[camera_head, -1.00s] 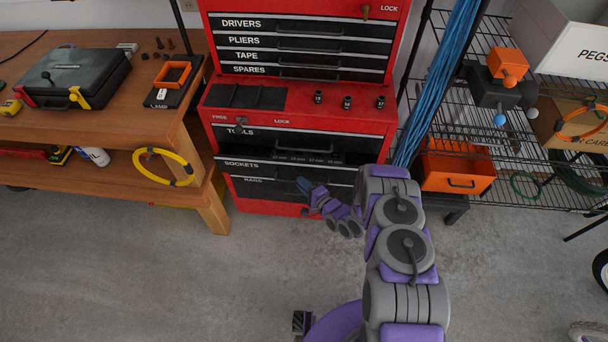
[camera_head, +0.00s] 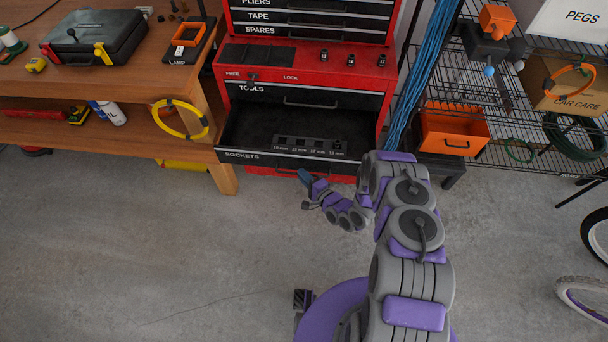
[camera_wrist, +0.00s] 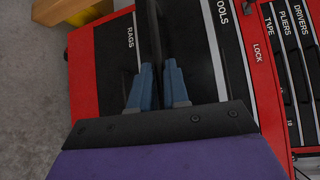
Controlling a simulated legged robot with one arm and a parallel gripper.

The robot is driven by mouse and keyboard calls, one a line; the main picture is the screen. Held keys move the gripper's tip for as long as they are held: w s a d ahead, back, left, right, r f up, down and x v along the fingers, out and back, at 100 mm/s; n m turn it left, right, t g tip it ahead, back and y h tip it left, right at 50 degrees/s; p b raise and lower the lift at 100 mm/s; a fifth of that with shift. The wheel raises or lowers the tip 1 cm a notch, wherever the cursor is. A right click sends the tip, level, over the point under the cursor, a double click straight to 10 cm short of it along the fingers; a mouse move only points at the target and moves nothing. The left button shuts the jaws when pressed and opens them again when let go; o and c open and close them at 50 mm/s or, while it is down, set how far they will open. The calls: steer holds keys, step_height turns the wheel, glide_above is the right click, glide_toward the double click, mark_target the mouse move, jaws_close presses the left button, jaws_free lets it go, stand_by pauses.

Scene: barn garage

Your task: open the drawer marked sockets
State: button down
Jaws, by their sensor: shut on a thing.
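The drawer marked sockets (camera_head: 262,156) is pulled well out of the red tool chest (camera_head: 372,82). Its inside shows a dark floor and a rack (camera_head: 310,146) with size labels in mm. My gripper (camera_head: 304,177) is at the drawer's front, right of the label, in the head view. In the wrist view my gripper (camera_wrist: 158,88) has its two blue fingers on either side of a dark edge, shut on the drawer's handle. The tools drawer (camera_head: 330,100) above is shut.
Several small sockets (camera_head: 350,60) stand on the chest top. A wooden bench (camera_head: 190,90) with a yellow hoop (camera_head: 180,119) is at left. An orange bin (camera_head: 452,130) and wire shelf (camera_head: 530,60) are at right. The concrete floor in front is clear.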

steer(key=shift+s+d+f, duration=0.1)
steer(key=shift+f, duration=0.1)
steer(key=c, duration=1.3)
jaws_free()
steer(key=shift+o, duration=0.6)
steer(key=shift+r, duration=0.1)
steer(key=p+v, duration=0.3)
steer(key=v, duration=1.4)
